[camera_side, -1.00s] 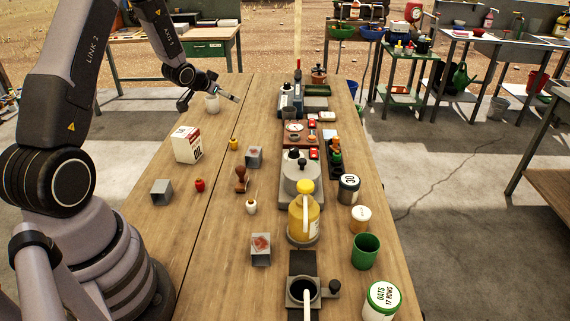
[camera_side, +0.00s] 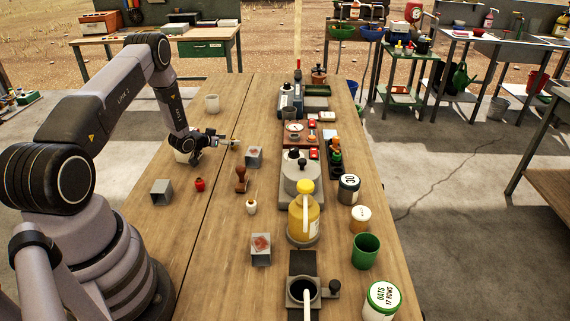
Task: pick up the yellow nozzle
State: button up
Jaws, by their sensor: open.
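The yellow nozzle (camera_side: 235,148) is a small yellow piece standing on the wooden table, left of the middle row of equipment. Only a little of it shows now, at the tip of my gripper (camera_side: 231,142). My gripper is low over the table and its fingers are open around or right beside the nozzle; I cannot tell which, or whether they touch it.
A white carton (camera_side: 182,156) is partly hidden behind my gripper. A grey square tin (camera_side: 254,156), a wooden stamp (camera_side: 241,179) and a red nozzle-like piece (camera_side: 199,184) stand close by. A white cup (camera_side: 212,103) is farther back. Bare table lies behind the gripper.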

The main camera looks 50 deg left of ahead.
jog(key=shift+w+f, duration=0.2)
jog(key=shift+w, duration=0.2)
jog(key=shift+c, duration=0.2)
jog(key=c, duration=1)
jog(key=shift+o, duration=0.2)
jog(key=shift+r, duration=0.1)
